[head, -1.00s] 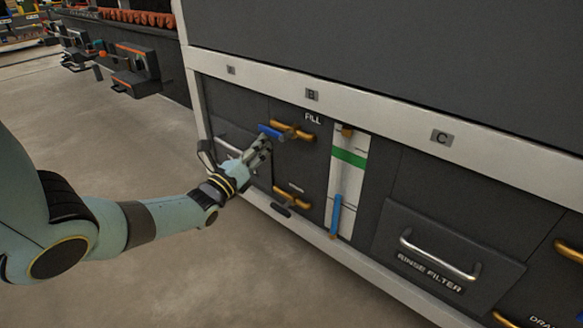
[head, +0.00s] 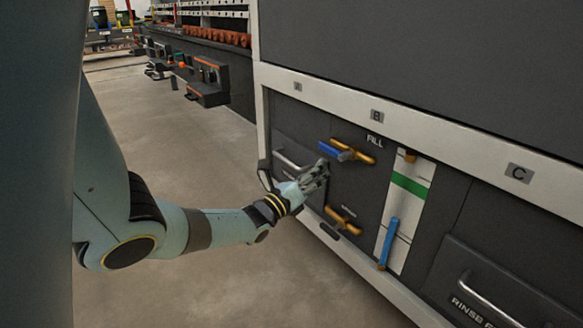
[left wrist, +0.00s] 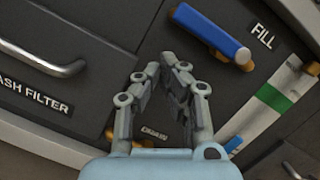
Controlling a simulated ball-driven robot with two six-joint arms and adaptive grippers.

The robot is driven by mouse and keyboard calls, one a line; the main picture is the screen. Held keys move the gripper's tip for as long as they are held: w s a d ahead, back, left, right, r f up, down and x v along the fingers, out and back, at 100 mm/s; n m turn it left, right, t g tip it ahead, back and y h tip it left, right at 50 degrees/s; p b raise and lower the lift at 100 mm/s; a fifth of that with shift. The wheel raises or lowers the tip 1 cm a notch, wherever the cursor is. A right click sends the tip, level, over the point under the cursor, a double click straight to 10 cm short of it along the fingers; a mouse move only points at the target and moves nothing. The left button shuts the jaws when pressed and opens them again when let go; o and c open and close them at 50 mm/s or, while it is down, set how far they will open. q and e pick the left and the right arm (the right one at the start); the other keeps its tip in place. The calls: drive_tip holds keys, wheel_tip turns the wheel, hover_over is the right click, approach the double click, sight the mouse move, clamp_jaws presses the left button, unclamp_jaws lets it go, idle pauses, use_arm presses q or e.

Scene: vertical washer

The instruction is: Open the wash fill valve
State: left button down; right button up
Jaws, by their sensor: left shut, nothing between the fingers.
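The fill valve has a blue lever (head: 335,151) on an orange pipe fitting (head: 365,155), beside the word FILL on panel B. My left gripper (head: 323,170) is shut and empty, just below the blue lever in the head view. In the left wrist view its fingertips (left wrist: 170,62) appear a little below the lever, with a visible gap in the picture. My right gripper is in neither view.
A lower orange valve (head: 343,219) sits below my left gripper. A white gauge strip (head: 415,165) with a green band and a blue bar (head: 389,243) stands to the right. Drawer handles (left wrist: 45,62) (head: 485,300) stick out on both sides. Open floor lies left.

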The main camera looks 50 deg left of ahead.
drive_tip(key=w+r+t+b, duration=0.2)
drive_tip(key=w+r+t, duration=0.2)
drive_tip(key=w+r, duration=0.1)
use_arm(q)
drive_tip(key=f+p+v, duration=0.2)
drive_tip(key=v, duration=0.8)
drive_tip(key=shift+a+p, duration=0.4)
drive_tip(key=shift+a, duration=0.2)
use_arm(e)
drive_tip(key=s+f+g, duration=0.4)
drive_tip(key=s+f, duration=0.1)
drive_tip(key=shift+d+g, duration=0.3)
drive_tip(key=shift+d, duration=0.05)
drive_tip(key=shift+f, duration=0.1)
